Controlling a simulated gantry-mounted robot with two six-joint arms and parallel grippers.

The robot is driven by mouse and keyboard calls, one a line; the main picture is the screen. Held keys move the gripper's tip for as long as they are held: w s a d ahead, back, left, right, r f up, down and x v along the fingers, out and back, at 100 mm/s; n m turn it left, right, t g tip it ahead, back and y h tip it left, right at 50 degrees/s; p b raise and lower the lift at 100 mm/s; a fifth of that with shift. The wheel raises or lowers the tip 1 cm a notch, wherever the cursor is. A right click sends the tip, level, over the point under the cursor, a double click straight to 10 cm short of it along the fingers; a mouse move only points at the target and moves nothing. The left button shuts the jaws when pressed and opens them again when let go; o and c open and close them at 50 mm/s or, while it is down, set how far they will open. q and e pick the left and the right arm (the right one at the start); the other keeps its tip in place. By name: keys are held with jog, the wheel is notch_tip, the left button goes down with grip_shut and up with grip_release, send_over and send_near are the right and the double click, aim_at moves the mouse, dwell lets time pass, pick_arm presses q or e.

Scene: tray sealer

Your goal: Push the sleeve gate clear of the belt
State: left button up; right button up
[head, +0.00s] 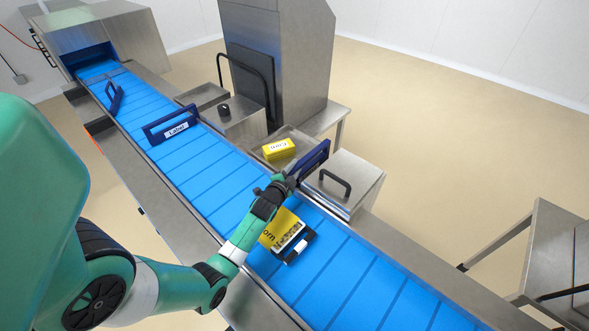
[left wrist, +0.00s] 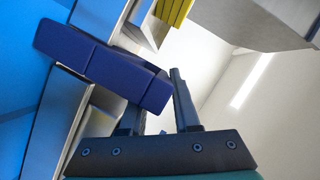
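A dark blue gate (head: 312,156) without readable lettering stands by the belt's right edge, near the yellow Corn packs. It points away from the belt, over the side between a pack bin and a metal box. I take it for the sleeve gate. My left gripper (head: 282,182) is at its near end. In the left wrist view the dark blue bar (left wrist: 100,62) hides part of one finger of my left gripper (left wrist: 158,95). The fingers are apart; I see nothing clamped between them. My right gripper is out of view.
The blue belt (head: 340,275) carries a black tray with a yellow Corn sleeve (head: 276,231) under my left forearm. A gate marked Label (head: 172,128) and another gate (head: 114,98) stand farther up. A yellow pack (head: 279,149) lies beside a handled metal box (head: 350,170).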

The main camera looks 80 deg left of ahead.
pick_arm(q)
grip_shut()
dwell(1.1)
